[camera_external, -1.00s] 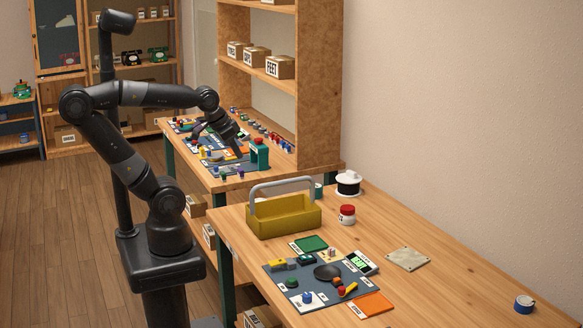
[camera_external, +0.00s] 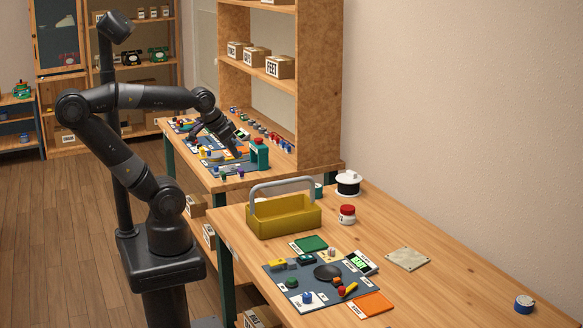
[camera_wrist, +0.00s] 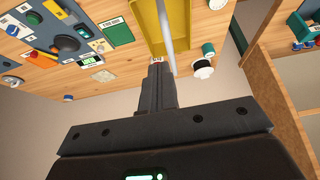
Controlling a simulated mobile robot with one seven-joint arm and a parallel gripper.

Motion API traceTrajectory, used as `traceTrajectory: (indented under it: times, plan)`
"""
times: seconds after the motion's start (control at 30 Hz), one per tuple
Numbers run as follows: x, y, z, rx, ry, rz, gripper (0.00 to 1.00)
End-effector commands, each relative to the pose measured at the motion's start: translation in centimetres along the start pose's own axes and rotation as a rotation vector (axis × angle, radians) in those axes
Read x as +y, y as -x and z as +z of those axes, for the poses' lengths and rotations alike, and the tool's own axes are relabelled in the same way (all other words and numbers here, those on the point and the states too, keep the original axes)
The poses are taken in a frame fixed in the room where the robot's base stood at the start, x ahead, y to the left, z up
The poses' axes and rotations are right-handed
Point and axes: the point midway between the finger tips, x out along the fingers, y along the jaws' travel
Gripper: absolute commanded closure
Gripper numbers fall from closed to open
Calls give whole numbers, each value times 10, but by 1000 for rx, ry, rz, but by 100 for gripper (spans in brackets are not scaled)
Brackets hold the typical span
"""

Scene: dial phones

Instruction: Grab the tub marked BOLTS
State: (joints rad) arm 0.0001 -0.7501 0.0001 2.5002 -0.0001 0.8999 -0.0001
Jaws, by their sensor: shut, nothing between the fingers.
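A small white tub with a red lid (camera_external: 347,215) stands on the near bench, right of the yellow toolbox. I cannot read a BOLTS mark on it. In the wrist view a red and white piece (camera_wrist: 157,59), likely this tub, shows just beyond the fingertips, mostly hidden by them. My gripper (camera_external: 237,154) is shut and empty, pointing down and in the air. In the external view it appears left of and above the toolbox, in front of the far bench. In the wrist view the closed fingers (camera_wrist: 156,66) point up the picture.
The yellow toolbox (camera_external: 284,221) with a raised grey handle stands left of the tub. A white and black spool (camera_external: 348,182) stands behind the tub, near a partly hidden green cylinder (camera_external: 318,189). A dark mat (camera_external: 276,268) holds small parts in front. The bench's right side is mostly clear.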

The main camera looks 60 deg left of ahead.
Motion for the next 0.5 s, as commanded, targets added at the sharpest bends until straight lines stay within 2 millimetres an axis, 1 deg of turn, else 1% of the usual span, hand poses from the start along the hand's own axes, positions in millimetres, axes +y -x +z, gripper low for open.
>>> traceTrajectory:
  times: [0.37,0.5]
  plan:
    - [0,0,0,0,0,0,100]
    - [0,0,0,0,0,0,89]
